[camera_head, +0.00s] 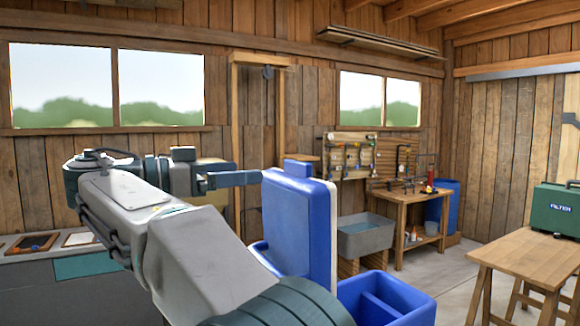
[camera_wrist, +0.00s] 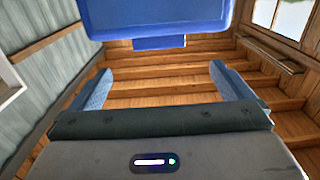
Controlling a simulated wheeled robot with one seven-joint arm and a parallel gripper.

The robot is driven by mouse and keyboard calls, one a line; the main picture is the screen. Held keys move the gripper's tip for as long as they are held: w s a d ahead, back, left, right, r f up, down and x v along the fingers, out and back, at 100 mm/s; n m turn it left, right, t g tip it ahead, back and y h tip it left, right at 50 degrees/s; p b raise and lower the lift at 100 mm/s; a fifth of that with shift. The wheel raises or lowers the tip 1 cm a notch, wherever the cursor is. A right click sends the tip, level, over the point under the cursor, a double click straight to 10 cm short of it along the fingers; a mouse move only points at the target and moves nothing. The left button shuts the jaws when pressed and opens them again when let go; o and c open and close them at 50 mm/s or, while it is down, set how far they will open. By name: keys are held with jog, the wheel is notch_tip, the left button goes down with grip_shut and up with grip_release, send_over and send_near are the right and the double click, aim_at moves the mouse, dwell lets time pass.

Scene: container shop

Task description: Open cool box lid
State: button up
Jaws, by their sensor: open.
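The cool box (camera_head: 405,305) is blue and stands low at the bottom of the head view, its inside and a divider showing. Its blue lid (camera_head: 305,230), with a pale rim and a small tab on top, stands raised, nearly upright. My arm hides part of the box and the lid's lower left. My gripper (camera_head: 250,178) is at the lid's upper left, near its top edge. In the wrist view, the lid (camera_wrist: 155,18) spans the top, beyond my gripper (camera_wrist: 163,85). The two fingers are wide apart with nothing between them. I cannot tell whether a finger touches the lid.
A grey tub (camera_head: 367,238) and a wooden workbench (camera_head: 410,205) with tools stand behind the box. A blue barrel (camera_head: 443,205) is beside the bench. At right, a wooden table (camera_head: 525,252) holds a green case (camera_head: 556,210). Floor shows between tub and table.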

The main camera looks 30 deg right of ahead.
aim_at(294, 168)
jog(key=d+p, duration=0.1)
jog(key=d, duration=0.5)
jog(key=d+p, duration=0.1)
jog(key=d, duration=0.5)
jog(key=shift+w+d, duration=0.2)
jog(key=shift+d, duration=0.15)
